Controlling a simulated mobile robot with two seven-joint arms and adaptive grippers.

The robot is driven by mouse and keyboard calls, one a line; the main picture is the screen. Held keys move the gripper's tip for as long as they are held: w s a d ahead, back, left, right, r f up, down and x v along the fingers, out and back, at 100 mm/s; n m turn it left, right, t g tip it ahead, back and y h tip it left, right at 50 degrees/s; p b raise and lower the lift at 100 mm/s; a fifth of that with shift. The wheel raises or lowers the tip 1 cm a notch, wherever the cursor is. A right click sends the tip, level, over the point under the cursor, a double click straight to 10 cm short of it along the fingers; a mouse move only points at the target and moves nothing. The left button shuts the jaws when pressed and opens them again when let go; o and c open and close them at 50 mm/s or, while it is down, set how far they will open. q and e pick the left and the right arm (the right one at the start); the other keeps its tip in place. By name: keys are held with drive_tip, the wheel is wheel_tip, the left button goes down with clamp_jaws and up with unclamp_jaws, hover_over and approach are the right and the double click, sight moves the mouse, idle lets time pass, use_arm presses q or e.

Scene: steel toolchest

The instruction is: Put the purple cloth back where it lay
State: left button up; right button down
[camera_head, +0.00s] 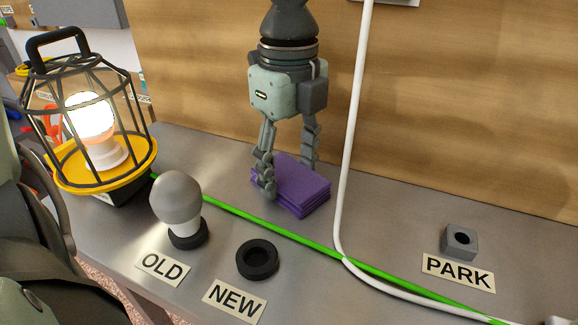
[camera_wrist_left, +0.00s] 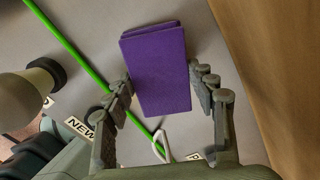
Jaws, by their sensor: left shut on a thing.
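The purple cloth (camera_head: 300,190) is a folded, layered pad at the bench top near the wooden back wall. It also fills the middle of the left wrist view (camera_wrist_left: 158,65). My left gripper (camera_head: 286,180) points down over it, with one finger at each side, and is shut on it. The fingers also show on both sides of the cloth in the left wrist view (camera_wrist_left: 162,88). I cannot tell whether the cloth rests on the steel or hangs just above it. My right gripper is not in view.
A lit caged lamp (camera_head: 90,150) stands at the left. A grey bulb (camera_head: 177,198) stands by the OLD label; an empty black ring (camera_head: 257,259) is by NEW. A grey block (camera_head: 460,242) is by PARK. A green line (camera_head: 245,217) and white cable (camera_head: 352,140) cross nearby.

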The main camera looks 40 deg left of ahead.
sight(289, 174)
use_arm(q)
drive_tip(key=o, duration=1.1)
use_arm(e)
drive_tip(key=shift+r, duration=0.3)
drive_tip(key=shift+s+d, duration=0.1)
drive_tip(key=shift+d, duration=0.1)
use_arm(q)
drive_tip(key=shift+r, duration=0.1)
drive_tip(key=shift+r+p, duration=0.25)
drive_tip(key=shift+p, duration=0.15)
wheel_tip(289, 174, up, 12)
drive_tip(key=shift+f, duration=0.2)
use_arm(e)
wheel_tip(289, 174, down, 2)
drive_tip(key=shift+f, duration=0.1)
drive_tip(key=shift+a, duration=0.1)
